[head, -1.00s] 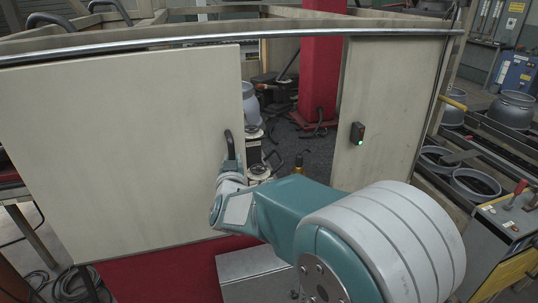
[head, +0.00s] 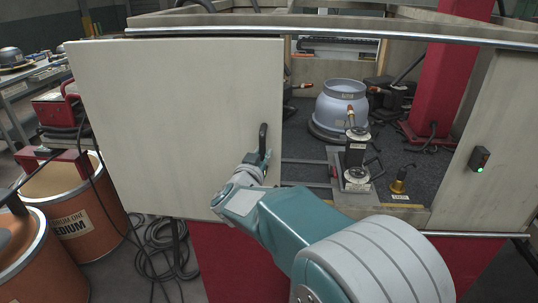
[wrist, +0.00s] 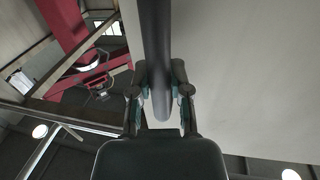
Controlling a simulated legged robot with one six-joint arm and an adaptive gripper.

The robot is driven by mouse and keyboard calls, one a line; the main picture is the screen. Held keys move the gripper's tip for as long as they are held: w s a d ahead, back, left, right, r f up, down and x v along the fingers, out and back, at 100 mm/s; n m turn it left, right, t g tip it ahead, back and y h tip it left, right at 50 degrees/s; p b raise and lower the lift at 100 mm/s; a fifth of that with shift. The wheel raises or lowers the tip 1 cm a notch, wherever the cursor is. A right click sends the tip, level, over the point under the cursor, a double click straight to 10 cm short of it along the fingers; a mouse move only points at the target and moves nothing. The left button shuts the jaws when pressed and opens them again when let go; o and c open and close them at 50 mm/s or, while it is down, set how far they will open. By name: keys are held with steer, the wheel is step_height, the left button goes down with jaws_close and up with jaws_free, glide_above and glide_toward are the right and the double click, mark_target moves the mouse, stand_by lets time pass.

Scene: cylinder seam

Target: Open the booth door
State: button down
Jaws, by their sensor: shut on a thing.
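The booth door (head: 175,120) is a pale sliding panel hanging under a metal rail (head: 330,36). It stands at the left of the opening, and the booth's inside shows to its right. A dark vertical handle (head: 263,138) sits near the door's right edge. My gripper (head: 258,160) is at the lower part of this handle. In the wrist view, the dark handle bar (wrist: 156,50) runs down between the two fingers of my gripper (wrist: 161,100), which are closed around it. The door's pale face (wrist: 240,80) fills the right of that view.
Inside the booth are a grey-blue rounded vessel (head: 341,108), a clamp-like fixture (head: 357,160) and a red column (head: 440,80). A fixed panel (head: 490,150) with a green-lit box (head: 479,158) stands right. Orange drums (head: 75,205) and coiled cables (head: 165,250) lie at the left.

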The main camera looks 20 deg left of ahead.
steer(key=c, duration=0.6)
jaws_free()
steer(key=shift+w+d, duration=0.1)
steer(key=shift+d, duration=0.05)
steer(key=shift+o, duration=0.2)
steer(key=s+d, duration=0.1)
steer(key=s, duration=1.1)
steer(key=shift+d, duration=0.2)
